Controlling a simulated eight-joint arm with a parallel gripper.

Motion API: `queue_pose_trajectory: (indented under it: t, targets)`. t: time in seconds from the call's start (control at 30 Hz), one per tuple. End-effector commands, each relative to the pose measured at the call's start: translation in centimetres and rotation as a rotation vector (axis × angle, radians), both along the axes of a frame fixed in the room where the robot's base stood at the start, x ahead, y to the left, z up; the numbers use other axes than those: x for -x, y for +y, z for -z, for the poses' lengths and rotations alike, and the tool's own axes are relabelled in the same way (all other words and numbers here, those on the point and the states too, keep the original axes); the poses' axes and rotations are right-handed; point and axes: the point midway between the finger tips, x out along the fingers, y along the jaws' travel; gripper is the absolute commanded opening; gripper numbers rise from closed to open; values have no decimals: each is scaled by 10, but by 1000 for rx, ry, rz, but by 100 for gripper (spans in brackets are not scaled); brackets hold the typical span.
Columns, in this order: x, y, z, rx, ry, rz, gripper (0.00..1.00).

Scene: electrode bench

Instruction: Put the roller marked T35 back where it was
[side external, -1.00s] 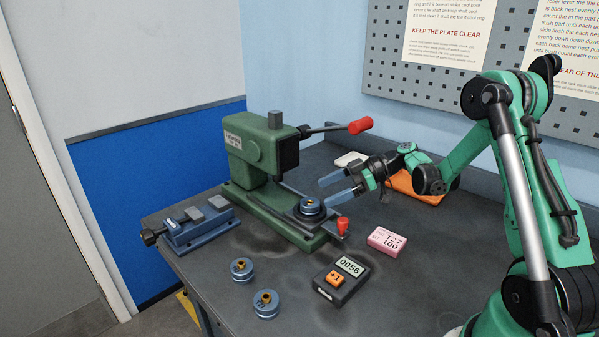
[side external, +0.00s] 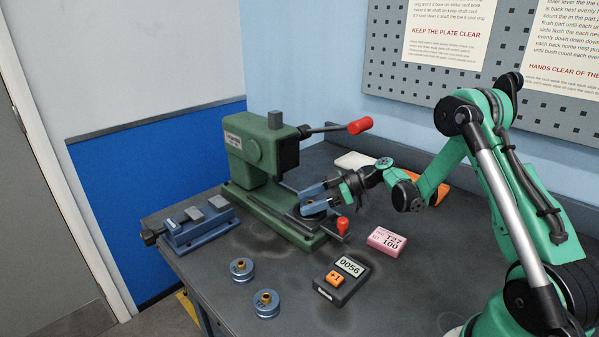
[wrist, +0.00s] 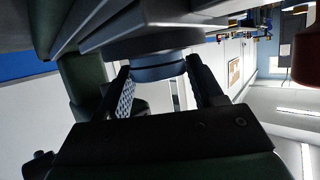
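Two blue round pieces with brass centres, which look like rollers, stand on the bench: one farther back (side external: 242,269) and one nearer the front edge (side external: 266,303). Their markings are too small to read, so I cannot tell which is T35. Another blue round piece (wrist: 158,68) is on the plate of the green press (side external: 262,150). My gripper (side external: 316,200) is at that plate with its fingers open on either side of this piece. In the wrist view the piece sits between the fingertips (wrist: 160,78); I cannot tell whether they touch it.
A blue vise-like fixture (side external: 198,221) stands left of the press. A counter reading 0056 (side external: 341,281) and a pink tag (side external: 386,241) lie right of it. The press lever's red knob (side external: 360,125) sticks out above, and a small red knob (side external: 343,226) sits close to my gripper.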

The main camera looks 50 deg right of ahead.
Motion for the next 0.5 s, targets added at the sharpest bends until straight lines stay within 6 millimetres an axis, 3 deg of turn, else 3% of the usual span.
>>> queue_pose_trajectory:
  t: [0.03,0.2,0.5]
  targets:
    - [0,0,0,0,0,0,43]
    - [0,0,0,0,0,0,0]
    - [0,0,-2,0,0,0,0]
